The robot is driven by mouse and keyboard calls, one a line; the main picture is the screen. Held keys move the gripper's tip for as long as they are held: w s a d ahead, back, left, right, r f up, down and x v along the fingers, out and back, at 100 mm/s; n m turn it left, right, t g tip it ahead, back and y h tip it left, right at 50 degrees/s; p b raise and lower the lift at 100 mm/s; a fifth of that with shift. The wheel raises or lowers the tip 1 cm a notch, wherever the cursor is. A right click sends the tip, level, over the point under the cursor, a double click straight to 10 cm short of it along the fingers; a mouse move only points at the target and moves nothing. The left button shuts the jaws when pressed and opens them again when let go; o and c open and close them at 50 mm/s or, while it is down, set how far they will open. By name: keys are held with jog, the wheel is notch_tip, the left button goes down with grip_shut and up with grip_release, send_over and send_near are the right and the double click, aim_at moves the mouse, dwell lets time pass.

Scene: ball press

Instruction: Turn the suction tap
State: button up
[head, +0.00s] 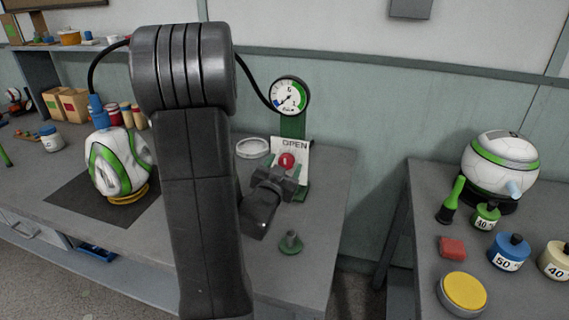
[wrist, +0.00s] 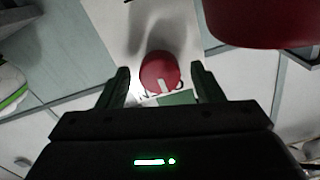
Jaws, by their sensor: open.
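The suction tap is a round red knob (head: 286,161) with a white mark, in front of a white card (head: 303,150) that reads OPEN. In the wrist view the red knob (wrist: 160,72) sits ahead of my gripper, between the lines of the two fingers, its white mark pointing toward the gripper. My gripper (head: 275,180) is open, with one finger on each side of the knob in the picture. Whether the fingers touch the knob I cannot tell. A gauge (head: 289,95) stands on a green post above the card, its needle pointing to the lower left.
A dented white-green ball (head: 118,163) stands on a dark mat (head: 75,203) at left, with a blue fitting on top. A green-based peg (head: 290,243) and a white ring (head: 252,148) are near my arm. Another ball (head: 500,160) and weights (head: 509,252) are on the right table.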

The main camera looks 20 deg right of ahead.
jog(key=shift+w+d, duration=0.25)
jog(key=shift+w, duration=0.05)
jog(key=c, duration=1)
jog(key=shift+o, duration=0.2)
